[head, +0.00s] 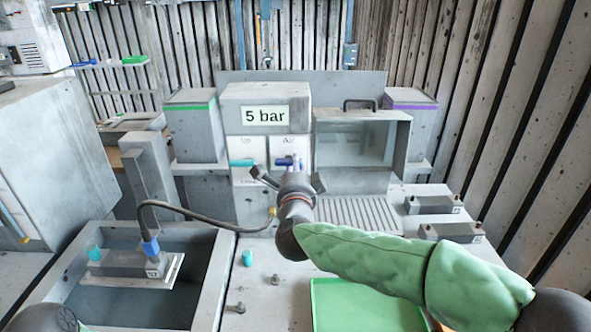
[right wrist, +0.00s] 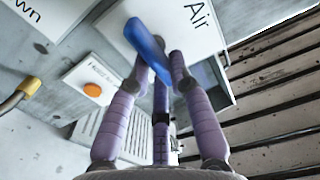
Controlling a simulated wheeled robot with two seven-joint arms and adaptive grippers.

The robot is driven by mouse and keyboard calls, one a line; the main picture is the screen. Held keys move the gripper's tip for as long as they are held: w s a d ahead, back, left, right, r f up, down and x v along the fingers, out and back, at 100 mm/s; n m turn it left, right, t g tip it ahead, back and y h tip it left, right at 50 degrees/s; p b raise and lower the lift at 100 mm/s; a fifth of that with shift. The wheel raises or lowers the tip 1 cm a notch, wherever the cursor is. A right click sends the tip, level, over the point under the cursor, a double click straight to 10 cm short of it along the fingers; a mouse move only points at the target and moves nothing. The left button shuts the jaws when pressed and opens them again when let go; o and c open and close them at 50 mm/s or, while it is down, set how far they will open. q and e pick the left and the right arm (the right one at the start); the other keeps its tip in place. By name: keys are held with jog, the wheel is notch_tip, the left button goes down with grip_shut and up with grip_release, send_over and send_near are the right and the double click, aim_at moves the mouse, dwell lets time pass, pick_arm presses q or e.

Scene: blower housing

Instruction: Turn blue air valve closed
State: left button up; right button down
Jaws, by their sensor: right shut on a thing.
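The blue air valve handle (head: 286,161) sits on the white panel marked Air, under the "5 bar" display (head: 265,115). My right gripper (head: 290,172) is in front of that panel and hides part of the valve. In the right wrist view the blue handle (right wrist: 141,42) is a flat bar lying slantwise in the picture. The purple fingers of my right gripper (right wrist: 158,62) are shut on it, one on each side. The valve's stem is hidden.
A teal valve handle (head: 241,162) is left of the Air panel. An orange button (right wrist: 92,90) is close to my right fingers. A black hose (head: 190,212) runs to a block in the sink at left (head: 215,270). A green tray (head: 365,308) lies below my right arm.

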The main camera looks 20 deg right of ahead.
jog(key=c, duration=1.1)
grip_release()
jog(key=shift+s, duration=0.1)
jog(key=shift+v, duration=5.95)
